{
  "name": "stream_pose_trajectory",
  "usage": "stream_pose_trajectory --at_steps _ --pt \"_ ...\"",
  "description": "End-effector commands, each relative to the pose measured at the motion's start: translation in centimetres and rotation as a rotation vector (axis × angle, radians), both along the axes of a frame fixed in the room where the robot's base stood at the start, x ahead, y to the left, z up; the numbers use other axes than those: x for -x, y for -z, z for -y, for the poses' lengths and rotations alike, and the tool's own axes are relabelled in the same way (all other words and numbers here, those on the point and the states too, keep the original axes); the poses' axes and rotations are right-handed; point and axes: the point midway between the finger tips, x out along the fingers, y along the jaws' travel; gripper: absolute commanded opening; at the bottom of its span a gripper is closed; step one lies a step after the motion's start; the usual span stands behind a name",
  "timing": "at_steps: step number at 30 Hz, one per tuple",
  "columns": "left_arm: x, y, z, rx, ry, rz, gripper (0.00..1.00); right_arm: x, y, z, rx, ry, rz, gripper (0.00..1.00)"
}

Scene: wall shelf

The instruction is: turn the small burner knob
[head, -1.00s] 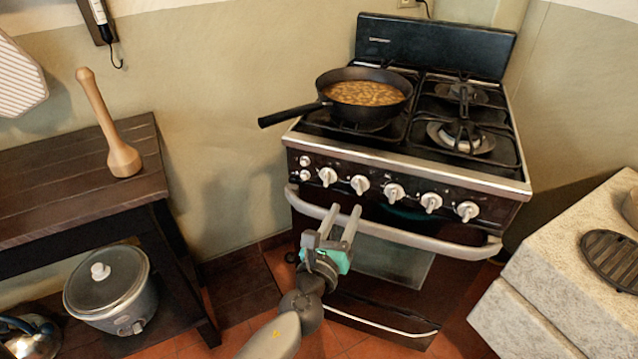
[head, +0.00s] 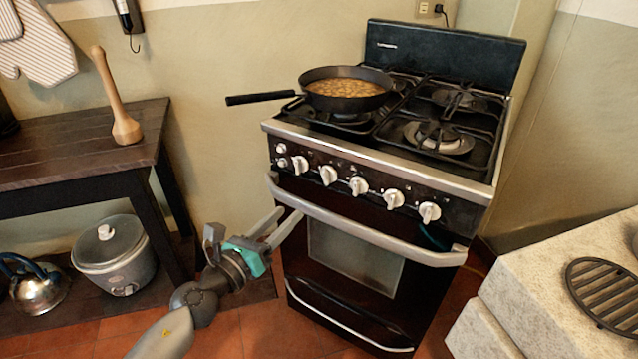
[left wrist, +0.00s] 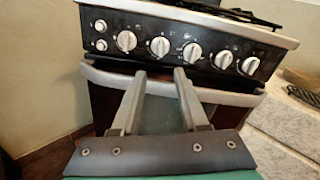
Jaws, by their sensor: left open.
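The black stove (head: 340,210) has a row of several white knobs on its front panel, including the leftmost large knob (head: 299,165), the middle knob (head: 358,185) and the rightmost knob (head: 429,212). Two smaller round controls (head: 281,155) sit at the panel's left end. I cannot tell which knob belongs to the small burner. My left gripper (head: 288,213) is open and empty, by the left end of the oven handle and below the knobs. In the left wrist view its fingers (left wrist: 160,74) point toward the panel, below the knobs (left wrist: 160,46). My right gripper is not in view.
The oven handle (head: 370,233) juts out below the knobs. A dark wooden table (head: 80,150) stands left, a stone counter (head: 540,290) right.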

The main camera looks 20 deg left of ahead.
Motion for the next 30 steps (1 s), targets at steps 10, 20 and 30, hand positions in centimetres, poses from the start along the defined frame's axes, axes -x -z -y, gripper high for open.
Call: stream_pose_trajectory --at_steps 10,20,30 --pt "-5.1 -0.1 1.4 0.002 -0.001 0.003 0.44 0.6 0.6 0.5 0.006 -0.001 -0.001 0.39" --pt "-9.7 0.0 2.7 0.002 -0.002 0.002 0.44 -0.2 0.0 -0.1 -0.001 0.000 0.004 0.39" --pt "-12.4 0.1 3.4 0.000 0.000 0.000 0.44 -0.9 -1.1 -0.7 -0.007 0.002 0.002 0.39"
